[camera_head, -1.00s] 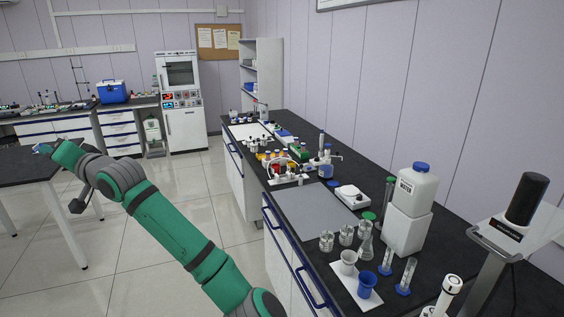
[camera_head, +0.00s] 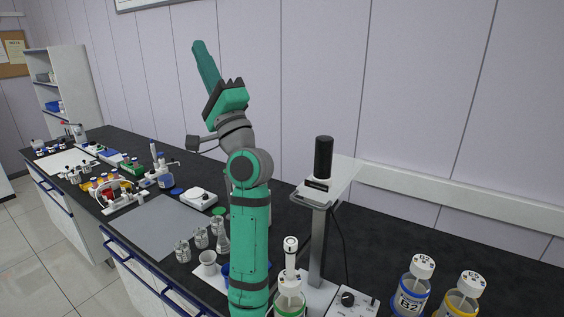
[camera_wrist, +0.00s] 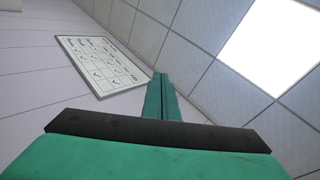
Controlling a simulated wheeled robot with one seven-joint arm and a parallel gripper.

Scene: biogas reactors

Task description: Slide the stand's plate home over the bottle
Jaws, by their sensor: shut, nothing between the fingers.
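The stand (camera_head: 318,240) rises on a grey post near the front of the black bench in the head view. My gripper (camera_head: 201,50) is raised high and points up, away from stand and bottle. In the wrist view its fingers (camera_wrist: 161,95) are together and empty.
Bottles B2 (camera_head: 412,290) and one with a yellow band (camera_head: 462,297) stand at right. A control box with a knob (camera_head: 350,300) is by the stand's foot. Glassware and a grey mat (camera_head: 160,226) lie left. My arm rises between the glassware and the stand.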

